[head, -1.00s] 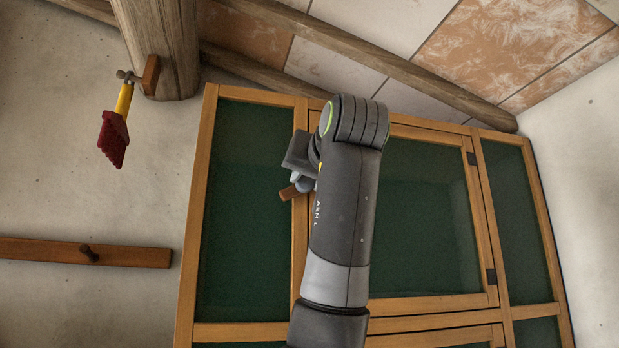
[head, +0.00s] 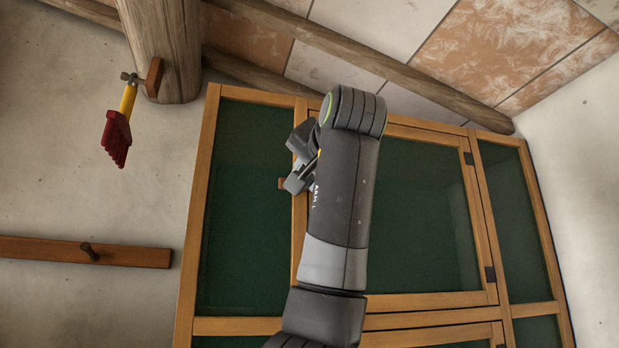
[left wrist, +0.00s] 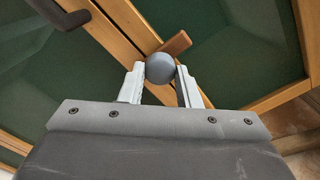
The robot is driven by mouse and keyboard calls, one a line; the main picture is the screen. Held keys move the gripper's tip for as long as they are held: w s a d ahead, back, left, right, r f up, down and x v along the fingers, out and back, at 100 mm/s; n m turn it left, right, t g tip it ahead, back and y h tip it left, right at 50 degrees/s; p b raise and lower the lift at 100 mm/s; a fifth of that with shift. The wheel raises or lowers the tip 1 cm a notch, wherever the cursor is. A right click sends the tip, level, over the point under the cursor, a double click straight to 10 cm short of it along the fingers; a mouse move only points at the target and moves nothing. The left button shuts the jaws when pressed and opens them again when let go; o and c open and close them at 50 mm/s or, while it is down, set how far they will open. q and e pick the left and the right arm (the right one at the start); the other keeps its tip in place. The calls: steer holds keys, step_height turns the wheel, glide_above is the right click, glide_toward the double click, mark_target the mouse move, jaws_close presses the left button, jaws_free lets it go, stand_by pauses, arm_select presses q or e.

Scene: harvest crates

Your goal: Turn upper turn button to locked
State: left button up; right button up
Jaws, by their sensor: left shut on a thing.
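The upper turn button is a small reddish-brown wooden bar (head: 283,183) on the left door post of the cabinet. In the left wrist view the bar (left wrist: 179,42) sticks out behind a round grey knob (left wrist: 160,68). My left gripper (left wrist: 161,74) is shut on this knob, one finger on each side. In the head view my left gripper (head: 293,180) is at the post, and my arm hides most of the button. The bar's visible end lies across the post toward the left green panel. My right gripper is not in view.
The cabinet door (head: 489,275) has a green panel and dark hinges on its right. A dark handle (left wrist: 62,16) shows in the left wrist view. A red brush (head: 117,138) hangs from a post at the upper left.

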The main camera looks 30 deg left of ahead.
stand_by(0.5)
arm_select(q)
steer(key=o, duration=1)
steer(key=shift+b+v, duration=2.95)
steer(key=shift+v, duration=5.8)
steer(key=shift+w, duration=0.2)
